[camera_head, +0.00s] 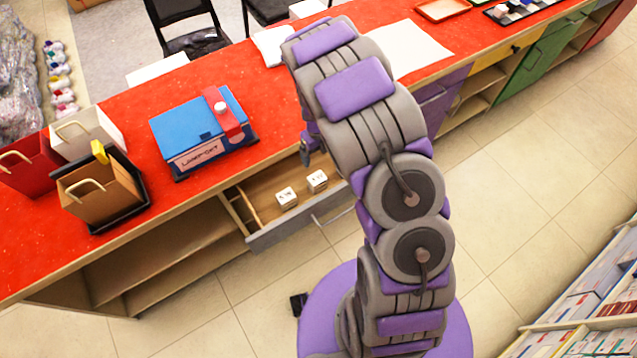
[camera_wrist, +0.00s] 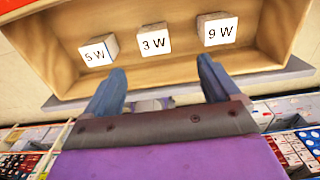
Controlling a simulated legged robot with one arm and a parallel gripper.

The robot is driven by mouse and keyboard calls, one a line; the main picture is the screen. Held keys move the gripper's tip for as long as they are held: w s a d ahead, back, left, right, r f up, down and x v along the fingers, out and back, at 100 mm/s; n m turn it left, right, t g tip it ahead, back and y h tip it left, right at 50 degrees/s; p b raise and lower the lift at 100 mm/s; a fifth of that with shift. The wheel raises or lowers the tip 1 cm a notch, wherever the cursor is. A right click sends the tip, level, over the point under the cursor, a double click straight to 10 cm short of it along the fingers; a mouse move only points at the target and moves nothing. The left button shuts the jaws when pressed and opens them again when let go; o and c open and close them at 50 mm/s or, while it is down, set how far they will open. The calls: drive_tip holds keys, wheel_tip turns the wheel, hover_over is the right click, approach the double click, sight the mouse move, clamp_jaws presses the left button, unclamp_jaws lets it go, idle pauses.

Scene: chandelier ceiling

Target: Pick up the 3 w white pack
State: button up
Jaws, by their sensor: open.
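The white pack marked 3 W (camera_wrist: 154,41) stands in the open drawer, in the middle of a row of three in the wrist view. The white 5 W pack (camera_wrist: 97,52) is to its left and the white 9 W pack (camera_wrist: 217,30) to its right. My gripper (camera_wrist: 158,80) is open and empty. Its two fingers point toward the row, apart from the packs, with the 3 W pack lying ahead between them. In the head view two white packs show in the drawer (camera_head: 263,238); my arm hides most of my gripper there.
The drawer's walls surround the packs, and its front edge lies near my fingers. On the red counter (camera_head: 130,118) above stand a blue box (camera_head: 187,130) and several paper bags. Stocked shelves (camera_head: 590,310) stand at the lower right.

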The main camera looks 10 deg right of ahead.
drive_tip(key=b, duration=0.1)
hover_over(316, 177)
drive_tip(key=f, duration=0.6)
drive_tip(key=shift+w+d+f, duration=0.1)
drive_tip(key=shift+w+f, duration=0.05)
drive_tip(key=shift+w, duration=0.15)
drive_tip(key=shift+s+d+f, duration=0.1)
drive_tip(key=shift+d+f, duration=0.2)
drive_tip(key=shift+f, duration=0.15)
drive_tip(key=f, duration=0.1)
drive_tip(key=f+b, duration=0.2)
drive_tip(key=f, duration=0.1)
drive_tip(key=shift+s+a+f, duration=0.1)
drive_tip(key=shift+s+a, duration=0.1)
drive_tip(key=shift+a, duration=0.1)
drive_tip(key=shift+a+f, duration=0.1)
drive_tip(key=shift+f, duration=0.15)
drive_tip(key=shift+a+r, duration=0.1)
drive_tip(key=shift+d, duration=0.25)
drive_tip(key=c, duration=0.5)
drive_tip(key=shift+a, duration=0.15)
drive_tip(key=c, duration=0.7)
